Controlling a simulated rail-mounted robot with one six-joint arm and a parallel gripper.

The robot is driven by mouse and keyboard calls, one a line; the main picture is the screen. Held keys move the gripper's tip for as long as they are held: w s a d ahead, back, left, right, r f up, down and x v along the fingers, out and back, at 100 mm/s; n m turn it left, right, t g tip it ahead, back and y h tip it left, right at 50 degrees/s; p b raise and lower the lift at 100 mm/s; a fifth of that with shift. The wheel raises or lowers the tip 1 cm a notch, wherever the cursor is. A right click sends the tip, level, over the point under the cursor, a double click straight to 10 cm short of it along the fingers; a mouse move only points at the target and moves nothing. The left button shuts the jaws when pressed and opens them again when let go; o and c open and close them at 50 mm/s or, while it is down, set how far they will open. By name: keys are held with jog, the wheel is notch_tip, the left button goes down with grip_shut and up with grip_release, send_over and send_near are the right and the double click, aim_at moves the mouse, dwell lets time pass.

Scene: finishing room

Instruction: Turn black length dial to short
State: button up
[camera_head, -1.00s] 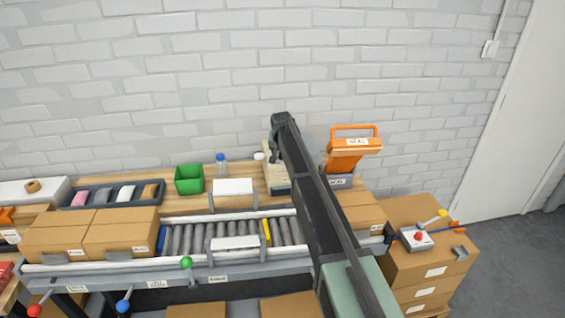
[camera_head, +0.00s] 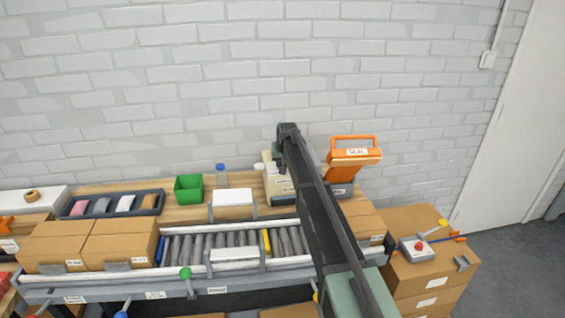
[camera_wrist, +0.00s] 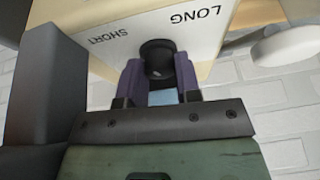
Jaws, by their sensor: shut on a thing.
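The black length dial (camera_wrist: 157,54) sits on the pale front face of a cream box-shaped machine (camera_wrist: 95,50). In the wrist view the lettering is upside down, with SHORT (camera_wrist: 110,41) left of the dial and LONG (camera_wrist: 196,17) right of it. My gripper (camera_wrist: 158,72) is shut on the dial, one purple finger on each side. Where the dial points cannot be made out. In the head view the cream machine (camera_head: 279,186) stands on the wooden bench, partly behind my arm; dial and gripper are hidden there.
An orange SEAL device (camera_head: 354,157) stands just right of the machine. A bottle (camera_head: 221,176) and a green bin (camera_head: 188,188) stand left on the bench. A roller conveyor (camera_head: 205,246) with boxes (camera_head: 120,240) runs in front. A white round thing (camera_wrist: 290,46) is near the gripper.

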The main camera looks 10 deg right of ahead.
jog(key=o, duration=0.9)
jog(key=shift+o, duration=0.2)
jog(key=p+v, duration=1)
jog(key=shift+r, duration=0.35)
jog(key=shift+s, duration=0.1)
